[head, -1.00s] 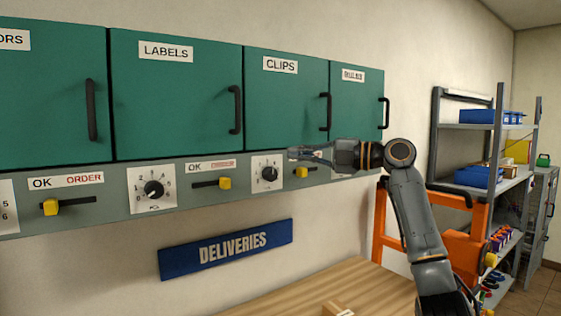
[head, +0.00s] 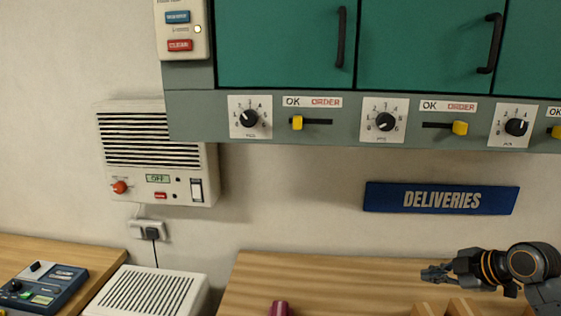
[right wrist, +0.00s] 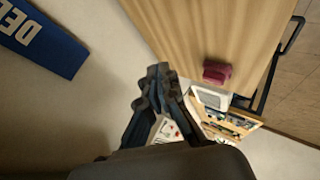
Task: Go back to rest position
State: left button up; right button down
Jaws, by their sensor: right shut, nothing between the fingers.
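My right gripper (head: 432,274) is at the lower right of the head view, in front of the wall and above the wooden worktop. It is shut with nothing between its fingers. In the right wrist view its dark fingers (right wrist: 158,90) are together, with the worktop beyond them. My left gripper is in neither view.
Green cabinets (head: 286,45) hang above a grey panel of dials and yellow sliders. A DELIVERIES sign (head: 440,199) is on the wall. The wooden worktop (head: 330,283) bears a dark red object (head: 279,308) and wooden pieces (head: 455,307). A vented wall unit (head: 155,150) hangs at left.

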jog(key=s+a+f+m+g+h, duration=0.1)
jog(key=s+a+f+m+g, duration=0.15)
jog(key=s+a+f, duration=0.45)
jog(key=s+a+f+m+g+h, duration=0.1)
jog(key=s+a+f+m, duration=0.3)
jog(key=s+f, duration=0.65)
jog(key=s+a+f+m+g+h, duration=0.15)
jog(key=s+m, duration=0.25)
jog(key=s, duration=0.4)
jog(key=s+a+f+m+h, duration=0.1)
jog(key=s+a+f+m, duration=0.1)
jog(key=s+m, duration=0.5)
jog(key=s+f+n+g, duration=0.1)
jog(key=s+f, duration=0.1)
jog(key=f, duration=1.2)
jog(key=s+f+n, duration=0.2)
jog(key=f, duration=1.3)
jog(key=s+d+f+g, duration=0.1)
jog(key=s+d+f, duration=0.2)
jog(key=s+f, duration=1.1)
jog(key=shift+s+d+f+b, duration=0.15)
jog(key=shift+s+f+b, duration=0.3)
jog(key=shift+s, duration=0.4)
